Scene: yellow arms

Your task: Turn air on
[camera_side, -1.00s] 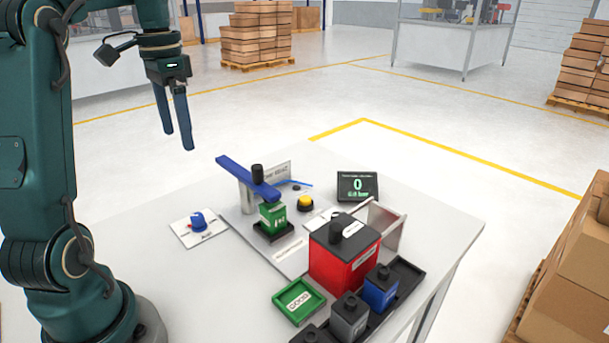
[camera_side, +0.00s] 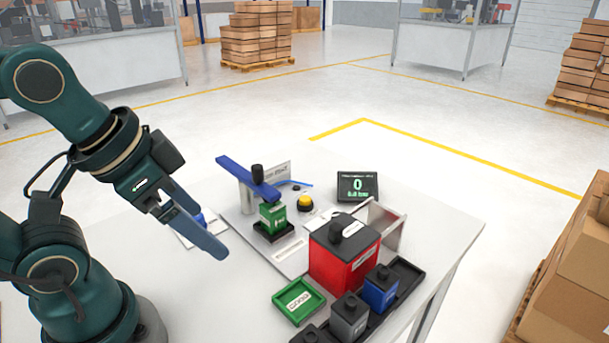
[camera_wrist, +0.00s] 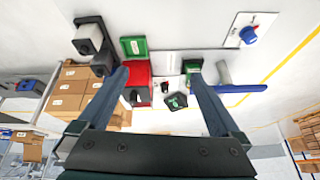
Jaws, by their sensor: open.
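The blue knob (camera_side: 200,218) sits on a white plate (camera_side: 184,238) at the left of the table, mostly hidden behind my gripper in the side view. In the wrist view the blue knob (camera_wrist: 248,35) shows whole at the upper right on its white plate (camera_wrist: 236,42). My gripper (camera_side: 207,236) is open and empty, pointing down and to the right in front of the plate. In the wrist view my gripper (camera_wrist: 160,76) has its fingers wide apart, with the knob outside them to the right. A dark display (camera_side: 357,186) reads 0 with a bar reading below.
A station with a blue bar (camera_side: 247,178), a green block (camera_side: 272,217) and a yellow button (camera_side: 306,203) stands mid-table. A red box (camera_side: 343,262), a green tray (camera_side: 299,301) and a black rack with small blocks (camera_side: 380,287) stand at the front right.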

